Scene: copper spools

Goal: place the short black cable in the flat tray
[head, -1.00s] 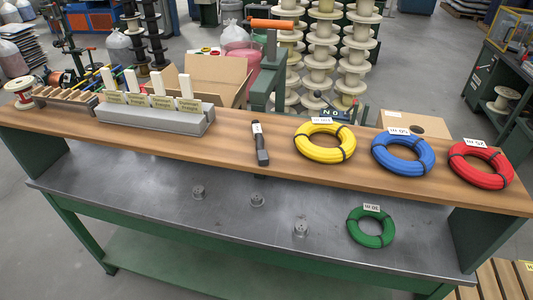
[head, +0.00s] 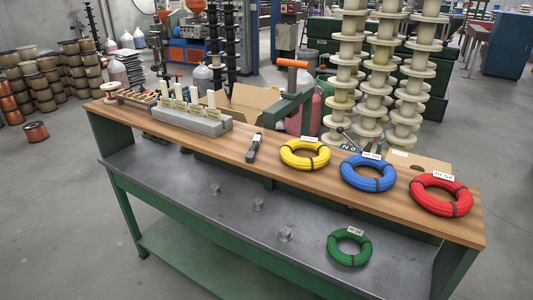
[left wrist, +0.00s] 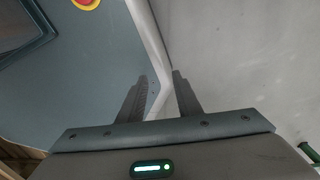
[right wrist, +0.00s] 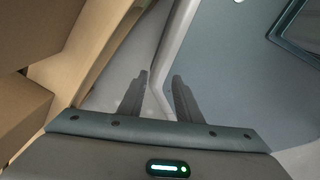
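A short black piece with a white label (head: 253,148) lies on the wooden upper shelf in the head view, left of the yellow coil; it looks like the short black cable. I cannot make out a flat tray in any view. My left gripper (left wrist: 159,78) is open and empty in the left wrist view. My right gripper (right wrist: 160,77) is open and empty in the right wrist view. Neither gripper shows in the head view, and both are away from the black piece.
A yellow coil (head: 305,165), a blue coil (head: 367,184) and a red coil (head: 440,207) lie along the shelf (head: 232,156). A green coil (head: 349,260) lies on the lower metal top. A grey block with labelled slots (head: 190,122) stands left.

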